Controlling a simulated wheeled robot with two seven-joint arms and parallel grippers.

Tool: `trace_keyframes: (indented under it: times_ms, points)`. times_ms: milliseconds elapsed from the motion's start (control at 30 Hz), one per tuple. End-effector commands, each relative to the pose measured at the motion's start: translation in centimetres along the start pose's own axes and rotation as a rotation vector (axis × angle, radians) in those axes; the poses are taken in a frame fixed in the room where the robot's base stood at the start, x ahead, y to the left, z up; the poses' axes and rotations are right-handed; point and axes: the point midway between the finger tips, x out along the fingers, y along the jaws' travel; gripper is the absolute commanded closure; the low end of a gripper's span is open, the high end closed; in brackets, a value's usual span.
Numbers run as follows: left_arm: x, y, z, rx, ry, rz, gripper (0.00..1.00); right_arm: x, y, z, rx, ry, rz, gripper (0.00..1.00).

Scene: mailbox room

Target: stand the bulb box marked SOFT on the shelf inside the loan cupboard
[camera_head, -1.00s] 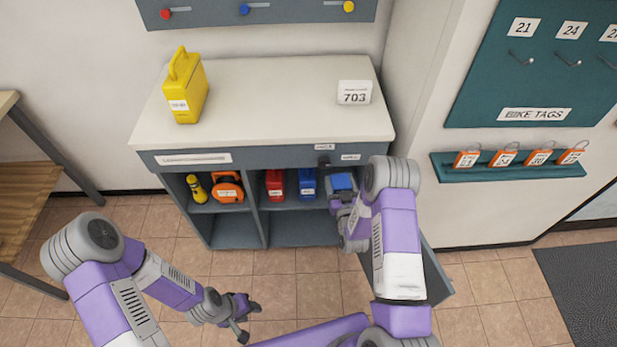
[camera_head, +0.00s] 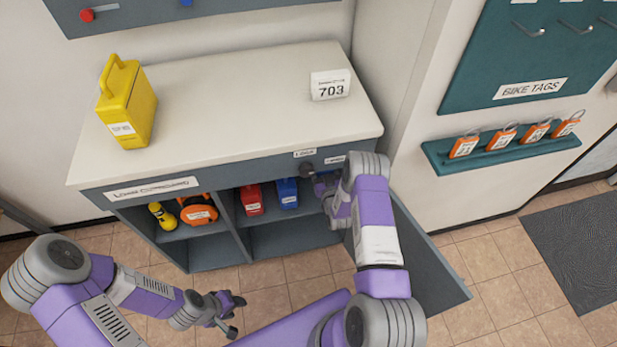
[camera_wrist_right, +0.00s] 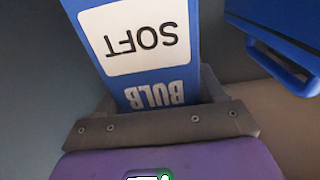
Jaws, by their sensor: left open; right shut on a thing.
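The blue bulb box (camera_wrist_right: 160,72) fills the middle of the right wrist view, its white SOFT label and the word BULB upside down there. My right gripper (camera_head: 324,184) is shut on it at the right end of the loan cupboard (camera_head: 112,197). In the head view my right arm hides the box, so I cannot tell whether it touches the shelf (camera_head: 272,216). On that shelf, left of my right gripper, stand a red case (camera_head: 251,200) and a blue case (camera_head: 287,193). My left gripper (camera_head: 232,308) is open and empty in front of the cupboard, over the floor.
The cupboard's open door (camera_head: 425,245) hangs to the right of my right arm. A yellow torch (camera_head: 162,215) and an orange item (camera_head: 198,209) share the left compartment. On the worktop are a yellow case (camera_head: 128,105) and a 703 sign (camera_head: 330,85). The lower compartments look empty.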

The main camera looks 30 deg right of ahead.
Motion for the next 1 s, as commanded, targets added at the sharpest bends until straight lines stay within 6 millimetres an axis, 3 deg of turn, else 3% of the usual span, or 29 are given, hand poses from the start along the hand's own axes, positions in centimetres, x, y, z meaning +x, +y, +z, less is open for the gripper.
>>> trace_keyframes:
  times_ms: [33, 267, 500, 900, 933, 1000]
  points:
    - [0.7, -0.3, 0.0, 0.0, 0.0, 0.0, 0.57, 0.0, 0.0, 1.4, 0.0, 0.0, 0.0, 0.64]
    - [1.4, -0.5, -0.1, 0.0, 0.0, 0.0, 0.57, 0.0, 0.0, 3.2, -0.001, 0.001, 0.0, 0.64]
    - [2.8, -1.0, -0.1, 0.0, 0.0, 0.0, 0.57, 0.0, 0.0, 6.5, -0.001, 0.0, 0.0, 0.64]
    - [2.6, -1.0, -0.1, 0.0, 0.0, 0.0, 0.57, 0.1, 0.0, 6.8, -0.001, 0.002, 0.0, 0.64]
    - [2.6, -1.0, -0.1, 0.0, 0.0, 0.0, 0.57, 0.1, 0.0, 6.8, -0.001, 0.001, 0.0, 0.28]
    - [2.6, -1.0, -0.1, 0.0, 0.0, 0.0, 0.57, 0.1, 0.0, 6.7, -0.001, 0.001, 0.0, 0.17]
